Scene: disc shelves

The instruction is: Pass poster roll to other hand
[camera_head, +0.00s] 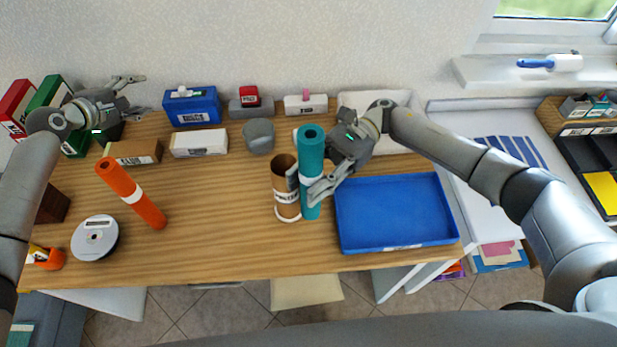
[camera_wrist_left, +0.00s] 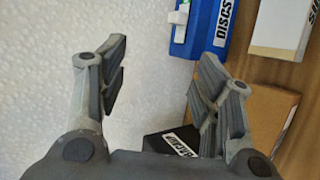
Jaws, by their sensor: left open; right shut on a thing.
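A teal poster roll (camera_head: 312,160) with a white band stands upright near the middle of the table. My right gripper (camera_head: 306,187) is shut on it, around its lower half. An orange poster roll (camera_head: 146,207) with a white band leans or lies tilted at the left of the table. My left gripper (camera_head: 136,94) is open and empty at the back left, near the wall; its open fingers also show in the left wrist view (camera_wrist_left: 160,85). A brown cylindrical holder (camera_head: 284,178) stands just left of the teal roll.
A blue tray (camera_head: 397,243) lies right of the teal roll. A disc spindle (camera_head: 95,238) sits at the left front. A blue discs box (camera_head: 192,108), a white box (camera_head: 199,143) and a grey cup (camera_head: 259,136) stand along the back.

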